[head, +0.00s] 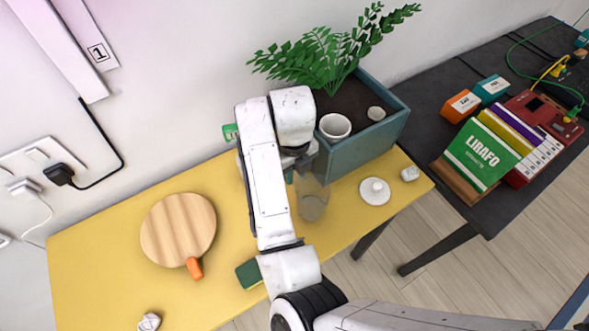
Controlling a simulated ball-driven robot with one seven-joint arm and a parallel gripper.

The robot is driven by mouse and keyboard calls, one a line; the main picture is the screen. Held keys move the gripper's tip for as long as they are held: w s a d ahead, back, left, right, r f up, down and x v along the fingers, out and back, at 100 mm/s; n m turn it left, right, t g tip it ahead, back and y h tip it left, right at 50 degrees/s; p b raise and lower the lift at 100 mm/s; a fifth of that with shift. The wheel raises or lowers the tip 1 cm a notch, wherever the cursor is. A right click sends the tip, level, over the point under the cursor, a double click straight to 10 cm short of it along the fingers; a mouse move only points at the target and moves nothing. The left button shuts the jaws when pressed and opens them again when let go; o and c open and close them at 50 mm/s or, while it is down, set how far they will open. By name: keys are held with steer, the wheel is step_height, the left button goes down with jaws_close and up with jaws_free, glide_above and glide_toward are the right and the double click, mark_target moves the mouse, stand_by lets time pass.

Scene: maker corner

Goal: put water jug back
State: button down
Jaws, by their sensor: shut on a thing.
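The water jug (312,203) looks like a clear, greyish vessel just below my gripper, near the front edge of the yellow table (110,262). My gripper (303,168) is shut on the jug near its upper part. My arm and wrist hide the fingers and part of the jug. I cannot tell whether the jug touches the table or hangs just above it.
A blue-grey planter (365,152) with a fern and a white cup (335,127) stands behind right. A white round lid-like disc (375,191) lies right of the jug. A round wooden paddle (178,232) lies left, a green sponge-like block (249,273) in front.

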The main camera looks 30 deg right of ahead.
steer(key=shift+f, duration=0.2)
steer(key=shift+f, duration=0.15)
steer(key=c, duration=0.9)
jaws_free()
step_height(320, 180, up, 12)
steer(key=shift+w+r+p, duration=0.1)
steer(key=shift+r+p, duration=0.1)
steer(key=shift+p, duration=0.1)
